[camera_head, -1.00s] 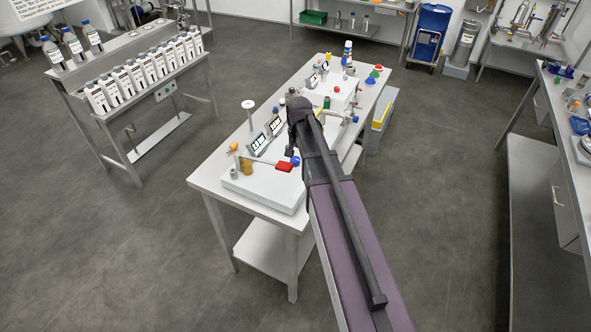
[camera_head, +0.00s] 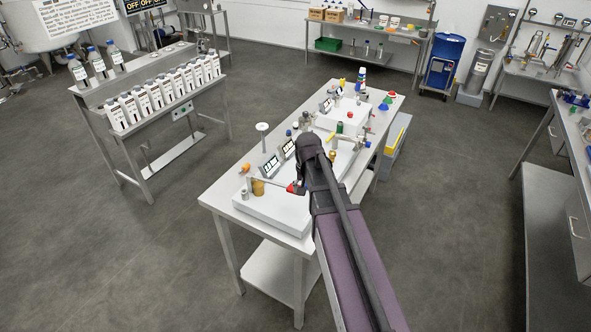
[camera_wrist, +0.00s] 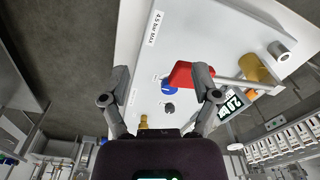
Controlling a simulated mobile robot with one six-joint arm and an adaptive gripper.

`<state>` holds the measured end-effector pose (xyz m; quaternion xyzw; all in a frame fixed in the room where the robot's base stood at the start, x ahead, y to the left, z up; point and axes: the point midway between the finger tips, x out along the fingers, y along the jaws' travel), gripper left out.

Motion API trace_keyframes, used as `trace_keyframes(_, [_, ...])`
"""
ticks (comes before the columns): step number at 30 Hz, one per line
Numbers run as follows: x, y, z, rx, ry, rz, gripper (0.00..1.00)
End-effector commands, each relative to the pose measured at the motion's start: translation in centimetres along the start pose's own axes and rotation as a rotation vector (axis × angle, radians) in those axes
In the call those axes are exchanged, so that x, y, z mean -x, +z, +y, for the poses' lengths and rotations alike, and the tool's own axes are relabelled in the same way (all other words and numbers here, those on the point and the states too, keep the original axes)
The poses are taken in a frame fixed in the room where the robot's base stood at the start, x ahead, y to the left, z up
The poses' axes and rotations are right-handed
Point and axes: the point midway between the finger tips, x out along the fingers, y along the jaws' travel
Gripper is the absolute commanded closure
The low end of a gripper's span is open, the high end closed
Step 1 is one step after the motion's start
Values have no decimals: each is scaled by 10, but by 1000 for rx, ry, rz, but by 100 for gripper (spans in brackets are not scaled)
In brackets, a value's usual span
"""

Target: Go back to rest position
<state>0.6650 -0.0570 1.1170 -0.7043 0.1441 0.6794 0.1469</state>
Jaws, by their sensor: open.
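My gripper (camera_wrist: 162,85) shows in the wrist view with its two dark fingers spread wide and nothing held between them. Beyond the fingers is a white panel box (camera_wrist: 205,35) with a red lever handle (camera_wrist: 188,75), a blue round part (camera_wrist: 169,88) and a brass fitting (camera_wrist: 254,68). The right finger overlaps the red handle in the picture; I cannot tell whether they touch. In the head view my arm reaches over the steel table (camera_head: 222,196) and hides my fingers. The red handle (camera_head: 293,188) shows just left of my arm.
Small displays (camera_head: 270,165) and valves stand on the table. A rack of white bottles (camera_head: 165,92) is at the left. A blue drum (camera_head: 443,60) stands at the back. A yellow and grey bin (camera_head: 394,148) is beside the table. The floor between is open.

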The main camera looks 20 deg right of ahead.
Motion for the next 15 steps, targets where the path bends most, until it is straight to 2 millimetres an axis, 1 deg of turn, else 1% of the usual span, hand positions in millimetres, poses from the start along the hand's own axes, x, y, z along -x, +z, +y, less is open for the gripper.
trace_keyframes(5, [-13,20,-1,46,1,-4,21])
trace_keyframes(8, [-25,40,-1,97,2,-9,21])
trace_keyframes(15, [-60,100,0,271,4,-23,21])
